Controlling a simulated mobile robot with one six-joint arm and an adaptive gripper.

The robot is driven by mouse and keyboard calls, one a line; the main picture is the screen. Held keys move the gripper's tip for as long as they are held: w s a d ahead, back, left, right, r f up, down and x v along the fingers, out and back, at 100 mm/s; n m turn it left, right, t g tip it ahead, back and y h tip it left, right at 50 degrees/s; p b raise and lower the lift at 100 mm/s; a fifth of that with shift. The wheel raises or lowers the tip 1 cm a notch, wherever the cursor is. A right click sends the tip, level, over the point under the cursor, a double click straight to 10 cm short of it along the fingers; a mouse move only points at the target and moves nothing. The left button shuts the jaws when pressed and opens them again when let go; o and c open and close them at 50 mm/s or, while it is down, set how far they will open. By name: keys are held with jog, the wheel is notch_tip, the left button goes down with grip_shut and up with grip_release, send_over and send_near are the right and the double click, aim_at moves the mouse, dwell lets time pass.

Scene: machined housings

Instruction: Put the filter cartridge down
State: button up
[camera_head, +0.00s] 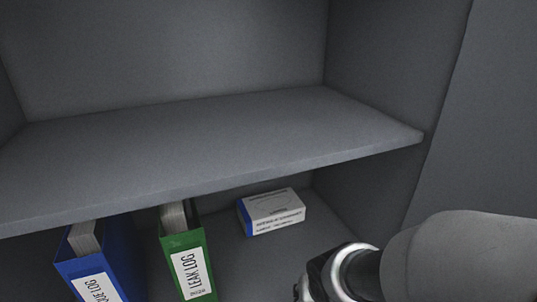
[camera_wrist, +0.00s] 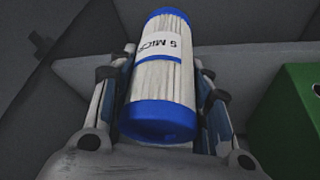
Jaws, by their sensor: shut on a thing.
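The filter cartridge (camera_wrist: 162,78) is a white pleated cylinder with blue end caps and a printed label. In the wrist view it sits between the two fingers of my gripper (camera_wrist: 163,85), which is shut on it. The head view does not show the cartridge or the fingertips. Only part of my arm shows there, at the lower right.
A grey cabinet has an empty upper shelf (camera_head: 220,140). Below it stand a blue binder (camera_head: 92,262) and a green binder (camera_head: 186,258), with a white and blue box (camera_head: 273,212) to their right. The green binder also shows at the wrist view's right edge (camera_wrist: 292,120).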

jog(key=shift+w+r+p, duration=0.3)
jog(key=shift+w+p, duration=0.1)
jog(key=shift+p, duration=0.35)
jog(key=shift+w+d+f+b, duration=0.3)
jog(key=shift+w+f, duration=0.4)
jog(key=shift+w, duration=1.9)
jog(key=shift+w+d+f+b, duration=0.1)
jog(key=shift+w+f+b, duration=0.4)
jog(key=shift+w, duration=2.05)
jog(key=shift+w+d+f+b, duration=0.2)
jog(key=shift+w+f, duration=0.65)
jog(key=shift+w, duration=1.75)
jog(key=shift+f, duration=0.1)
jog(key=shift+f, duration=0.15)
jog(key=o, duration=1.1)
jog(key=shift+o, duration=0.2)
